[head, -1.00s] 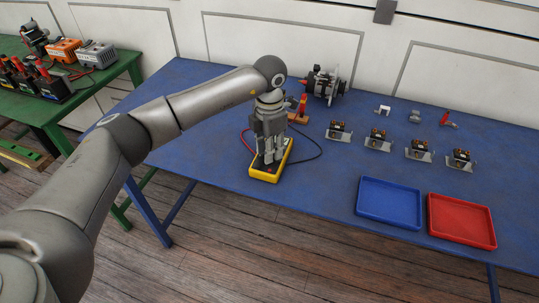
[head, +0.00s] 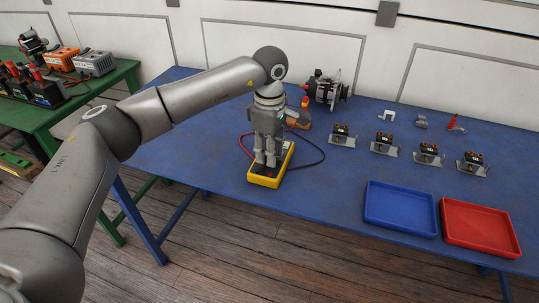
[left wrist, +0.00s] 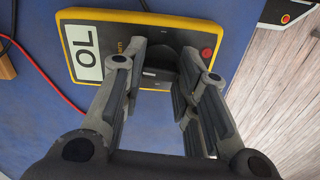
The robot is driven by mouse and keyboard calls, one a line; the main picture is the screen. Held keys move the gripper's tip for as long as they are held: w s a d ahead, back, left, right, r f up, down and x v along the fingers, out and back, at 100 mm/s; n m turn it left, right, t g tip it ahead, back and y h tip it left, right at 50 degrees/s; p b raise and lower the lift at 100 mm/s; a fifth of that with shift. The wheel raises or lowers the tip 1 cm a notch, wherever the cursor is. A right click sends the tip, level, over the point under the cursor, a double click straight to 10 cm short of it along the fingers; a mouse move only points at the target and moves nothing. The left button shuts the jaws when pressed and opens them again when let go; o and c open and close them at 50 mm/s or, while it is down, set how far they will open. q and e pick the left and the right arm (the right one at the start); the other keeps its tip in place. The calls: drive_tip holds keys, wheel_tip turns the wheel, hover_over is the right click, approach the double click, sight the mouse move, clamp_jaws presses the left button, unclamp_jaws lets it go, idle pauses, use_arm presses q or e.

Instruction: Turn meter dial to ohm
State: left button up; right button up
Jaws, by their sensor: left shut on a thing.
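The yellow and black meter (head: 262,182) lies near the front edge of the blue table in the head view. In the left wrist view its display (left wrist: 88,50) reads "OL", and a red button (left wrist: 206,53) shows on the right. My left gripper (head: 267,163) points down onto the meter face. In the left wrist view its fingers are shut on the dark dial (left wrist: 161,62), one on each side. The fingers hide part of the dial and its markings, so I cannot read its setting. My right gripper is in neither view.
A red and a black lead run from the meter. An alternator (head: 326,90) stands behind it. Several small parts on metal plates (head: 342,137) sit to the right. A blue tray (head: 400,232) and a red tray (head: 482,250) lie at the front right.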

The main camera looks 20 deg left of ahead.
use_arm(q)
drive_tip(key=shift+m+b, duration=0.65)
drive_tip(key=shift+m, duration=1.55)
drive_tip(key=o, duration=1)
drive_tip(key=shift+o, duration=0.2)
wheel_tip(320, 180, up, 12)
drive_tip(key=shift+f, duration=0.1)
